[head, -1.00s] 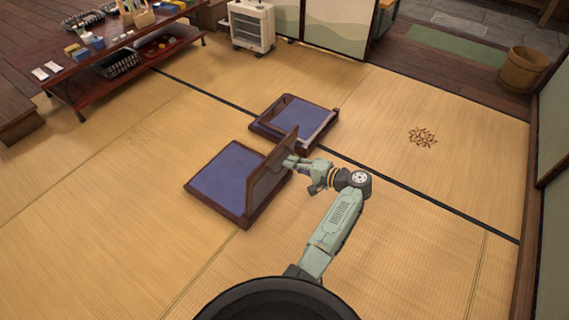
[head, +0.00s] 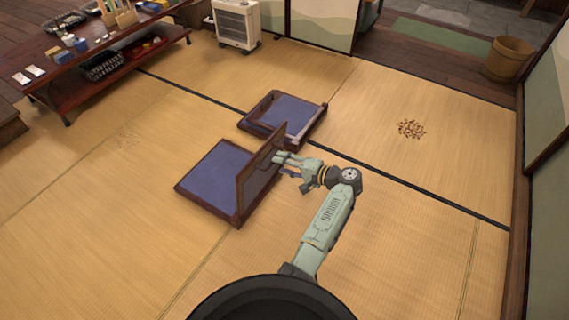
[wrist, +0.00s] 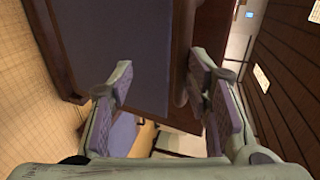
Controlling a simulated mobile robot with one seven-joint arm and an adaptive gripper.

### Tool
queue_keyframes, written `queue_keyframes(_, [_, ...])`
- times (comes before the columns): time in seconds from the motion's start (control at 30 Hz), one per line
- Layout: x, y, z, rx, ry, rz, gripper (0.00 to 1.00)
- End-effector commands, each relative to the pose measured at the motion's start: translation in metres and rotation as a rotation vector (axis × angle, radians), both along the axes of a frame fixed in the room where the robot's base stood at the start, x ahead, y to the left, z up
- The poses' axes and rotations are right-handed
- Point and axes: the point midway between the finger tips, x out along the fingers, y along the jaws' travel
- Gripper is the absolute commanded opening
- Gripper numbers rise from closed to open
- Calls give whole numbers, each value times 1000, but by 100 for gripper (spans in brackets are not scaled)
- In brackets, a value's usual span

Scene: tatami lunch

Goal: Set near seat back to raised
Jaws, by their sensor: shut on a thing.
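The near seat (head: 207,178) is a low wooden frame with a blue cushion on the tatami. Its brown back panel (head: 257,178) stands steeply along the seat's right side. My gripper (head: 280,160) is at the upper right edge of this panel, on the side away from the cushion. In the wrist view my gripper (wrist: 160,75) has a finger on each side, with the panel's brown rail (wrist: 182,45) near the right finger. It is shut on the seat back, though the exact contact is hard to see.
A far seat (head: 290,110) with a blue cushion lies just behind the near one. A low table (head: 110,62) with goods stands at the upper left, a white heater (head: 236,24) at the back. Brown bits (head: 411,129) lie on the right. Open tatami surrounds the seats.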

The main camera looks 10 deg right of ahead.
Motion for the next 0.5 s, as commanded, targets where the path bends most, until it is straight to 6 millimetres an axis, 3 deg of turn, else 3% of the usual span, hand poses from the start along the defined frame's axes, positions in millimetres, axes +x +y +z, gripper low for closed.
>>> queue_keyframes(0.03, [-2,2,-7,-4,14,2,31])
queue_keyframes(0.27, [-2,2,-4,-5,13,3,31])
queue_keyframes(0.37, [-2,2,7,-6,10,4,31])
queue_keyframes(0.5, [-1,1,35,-6,3,3,31])
